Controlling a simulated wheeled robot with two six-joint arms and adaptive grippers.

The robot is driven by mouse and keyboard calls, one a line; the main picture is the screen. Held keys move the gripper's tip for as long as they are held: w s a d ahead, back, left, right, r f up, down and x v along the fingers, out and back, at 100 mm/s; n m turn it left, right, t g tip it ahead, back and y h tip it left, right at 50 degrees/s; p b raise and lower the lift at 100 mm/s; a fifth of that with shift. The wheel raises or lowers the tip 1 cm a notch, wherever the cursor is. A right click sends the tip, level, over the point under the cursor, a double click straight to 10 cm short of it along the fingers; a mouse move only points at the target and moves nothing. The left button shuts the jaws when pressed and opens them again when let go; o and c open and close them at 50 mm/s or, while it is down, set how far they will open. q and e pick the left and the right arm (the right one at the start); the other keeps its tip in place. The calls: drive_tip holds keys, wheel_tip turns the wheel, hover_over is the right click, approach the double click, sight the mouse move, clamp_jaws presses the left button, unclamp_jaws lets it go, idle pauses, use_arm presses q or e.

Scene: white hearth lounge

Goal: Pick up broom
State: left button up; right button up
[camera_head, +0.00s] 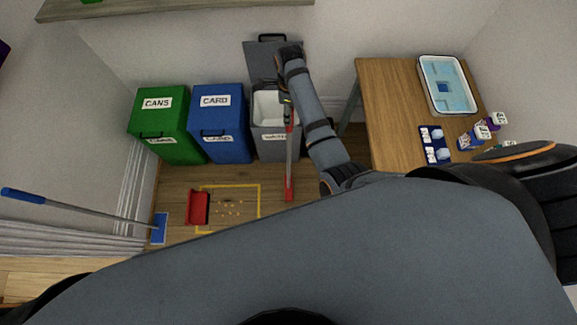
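The broom (289,160) stands nearly upright in front of the grey bin, with a grey handle, a red upper end and a red head (289,189) low near the floor. My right gripper (287,101) reaches down at the handle's top and appears shut on it. The fingers are small and partly hidden by the wrist. Whether the head touches the floor is unclear. My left gripper is not in view.
Green (165,128), blue (219,125) and open grey (270,142) bins line the wall. A red dustpan (197,208) lies beside scattered crumbs. A blue mop (90,213) is at left. A wooden table (385,105) stands right. My large arm link hides the foreground.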

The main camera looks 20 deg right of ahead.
drive_tip(key=shift+a+f+p, duration=0.15)
drive_tip(key=shift+f+p, duration=0.15)
drive_tip(key=shift+f, duration=1.5)
clamp_jaws()
drive_tip(key=shift+r, duration=0.1)
